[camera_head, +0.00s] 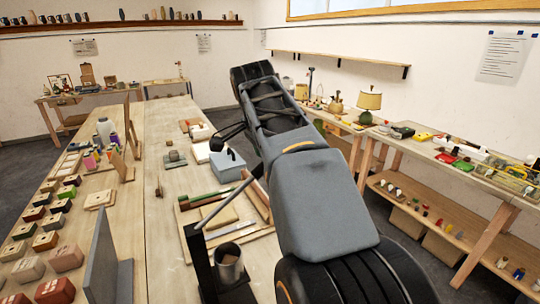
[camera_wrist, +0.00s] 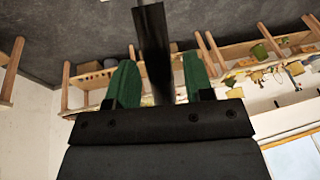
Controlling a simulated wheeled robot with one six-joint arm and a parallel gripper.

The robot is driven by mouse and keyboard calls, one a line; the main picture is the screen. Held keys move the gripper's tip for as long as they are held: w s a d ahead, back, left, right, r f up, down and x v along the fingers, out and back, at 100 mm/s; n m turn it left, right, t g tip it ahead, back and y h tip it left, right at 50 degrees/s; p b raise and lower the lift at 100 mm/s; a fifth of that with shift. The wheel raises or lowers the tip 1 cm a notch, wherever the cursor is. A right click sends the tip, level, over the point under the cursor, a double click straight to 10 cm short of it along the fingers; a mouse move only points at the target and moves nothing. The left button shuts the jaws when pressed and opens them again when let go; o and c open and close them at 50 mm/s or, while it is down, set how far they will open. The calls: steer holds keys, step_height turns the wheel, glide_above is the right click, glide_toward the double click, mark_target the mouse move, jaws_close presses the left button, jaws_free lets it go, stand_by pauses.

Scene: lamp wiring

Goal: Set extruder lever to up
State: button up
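A black upright stand (camera_head: 203,262) with a long thin grey rod (camera_head: 232,204) slanting up to the right is at the near edge of the table in the head view. It looks like the extruder and its lever, with the rod's upper end raised. My arm passes close to the right of that end. My gripper (camera_wrist: 158,64) shows two green fingers standing apart in the wrist view. A dark bar (camera_wrist: 153,30) runs down between them with gaps on both sides; I cannot tell what it is. In the head view the fingers are not clearly visible.
A metal cup (camera_head: 228,263) stands beside the stand. A grey-blue box (camera_head: 227,165) and a wooden tray are farther along the long table (camera_head: 158,232). A grey panel (camera_head: 101,262) stands at left.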

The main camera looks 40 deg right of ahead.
steer(key=shift+o, duration=0.5)
steer(key=shift+d+f, duration=0.1)
steer(key=shift+d, duration=0.05)
steer(key=p+v, duration=0.1)
steer(key=v, duration=1.2)
steer(key=shift+r, duration=0.4)
steer(key=shift+a+f, duration=0.1)
steer(key=shift+a, duration=0.1)
steer(key=s+a+f+n+t+y+b, duration=0.1)
steer(key=a+f+n, duration=0.3)
steer(key=f, duration=0.7)
steer(key=s+a+f+n+t+y+b, duration=0.1)
steer(key=a+f+n, duration=0.4)
steer(key=f+n, duration=0.3)
steer(key=s+a+f+n+t+y+b, duration=0.1)
steer(key=a+f+n, duration=0.3)
steer(key=f, duration=1.1)
steer(key=n, duration=0.3)
steer(key=shift+s+a, duration=0.2)
steer(key=shift+s, duration=0.1)
